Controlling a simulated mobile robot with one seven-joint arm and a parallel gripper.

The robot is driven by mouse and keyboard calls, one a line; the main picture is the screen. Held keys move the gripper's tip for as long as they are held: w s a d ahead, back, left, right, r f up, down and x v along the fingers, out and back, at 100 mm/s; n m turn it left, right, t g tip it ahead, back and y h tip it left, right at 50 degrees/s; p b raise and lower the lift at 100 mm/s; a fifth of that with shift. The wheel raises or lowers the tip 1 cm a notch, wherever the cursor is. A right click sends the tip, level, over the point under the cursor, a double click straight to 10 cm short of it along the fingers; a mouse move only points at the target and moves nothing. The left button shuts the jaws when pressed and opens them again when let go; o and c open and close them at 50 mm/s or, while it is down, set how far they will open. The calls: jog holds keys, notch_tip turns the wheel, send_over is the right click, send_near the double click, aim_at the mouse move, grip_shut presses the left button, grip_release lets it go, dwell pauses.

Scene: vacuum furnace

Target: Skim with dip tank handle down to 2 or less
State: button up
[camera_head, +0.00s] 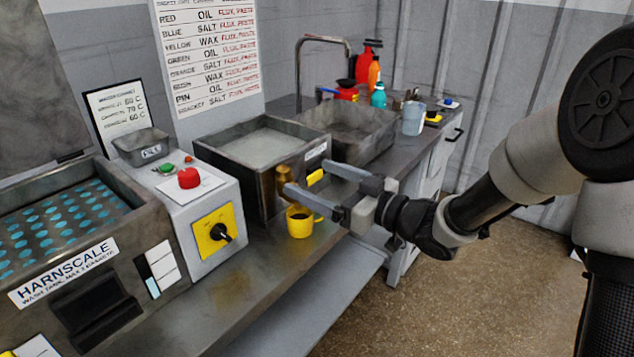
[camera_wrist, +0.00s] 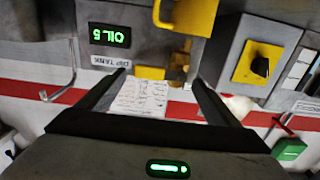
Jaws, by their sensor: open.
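The open dip tank (camera_head: 262,172) stands on the bench, holding a greyish liquid. Its display (camera_wrist: 109,36) appears to read OIL 5, near an upside-down DIP TANK label (camera_wrist: 108,60) in the wrist view. A brass tap-like handle (camera_head: 284,181) sticks out of the tank's front; it also shows in the wrist view (camera_wrist: 195,55). A yellow mug (camera_head: 299,226) with dark contents stands upright below it. My gripper (camera_head: 312,182) is open, its fingers pointing toward the tank front near the handle. Nothing shows held, and contact with the handle cannot be told.
A wash tank (camera_head: 150,222) and a control box with a red button (camera_head: 189,178) stand left. A sink (camera_head: 357,132) is right of the tank, with bottles (camera_head: 378,95) and a pale jug (camera_head: 414,118) beyond. The front bench surface is partly clear.

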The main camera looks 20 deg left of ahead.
jog(key=shift+w+a, duration=0.1)
jog(key=shift+a, duration=0.05)
jog(key=shift+c, duration=0.4)
jog(key=c, duration=1.4)
jog(key=shift+c, duration=0.2)
